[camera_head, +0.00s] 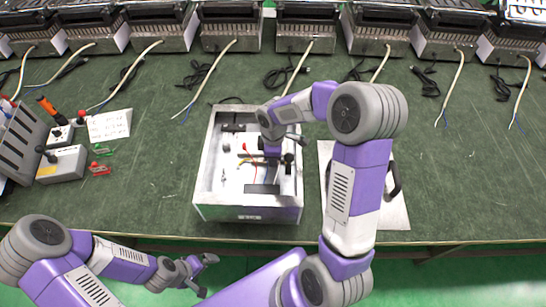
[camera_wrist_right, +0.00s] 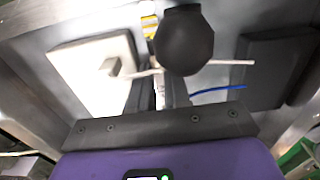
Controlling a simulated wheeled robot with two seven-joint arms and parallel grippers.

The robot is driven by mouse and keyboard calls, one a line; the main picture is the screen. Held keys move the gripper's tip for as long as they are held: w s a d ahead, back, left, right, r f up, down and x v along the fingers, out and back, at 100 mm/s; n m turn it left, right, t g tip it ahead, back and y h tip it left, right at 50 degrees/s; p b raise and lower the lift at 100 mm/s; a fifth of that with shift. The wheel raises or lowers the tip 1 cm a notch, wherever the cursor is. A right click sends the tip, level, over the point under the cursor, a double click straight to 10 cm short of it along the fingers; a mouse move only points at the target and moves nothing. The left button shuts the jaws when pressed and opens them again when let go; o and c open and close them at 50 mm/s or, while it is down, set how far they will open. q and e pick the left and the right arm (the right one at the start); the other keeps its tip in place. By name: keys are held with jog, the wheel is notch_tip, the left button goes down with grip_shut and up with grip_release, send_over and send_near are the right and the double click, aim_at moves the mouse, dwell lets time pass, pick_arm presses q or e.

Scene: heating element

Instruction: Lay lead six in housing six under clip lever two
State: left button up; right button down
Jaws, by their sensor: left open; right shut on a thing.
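The open metal housing (camera_head: 203,185), which I take for housing six, stands in the middle of the bench. Inside it are a red wire (camera_head: 249,150), dark parts and a pale floor. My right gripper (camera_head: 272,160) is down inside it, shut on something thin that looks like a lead. In the right wrist view a pale lead (camera_wrist_right: 230,62) and a blue wire end (camera_wrist_right: 220,90) cross by the jaw. A black round knob (camera_wrist_right: 185,42), possibly a clip lever's, hides the lead's middle and part of the fingertips. My left gripper (camera_head: 205,275) is open and empty, before the bench.
Several closed units (camera_head: 308,27) line the back, with pale leads hanging onto the green bench. A grey panel (camera_head: 395,212) with a dark handle lies right of the housing. Grey boxes (camera_head: 62,165) and tools stand at left.

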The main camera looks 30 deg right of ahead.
jog(key=c, duration=1.1)
grip_release()
jog(key=shift+f, duration=0.15)
notch_tip(320, 180, up, 12)
jog(key=p, duration=0.4)
jog(key=shift+r, duration=0.2)
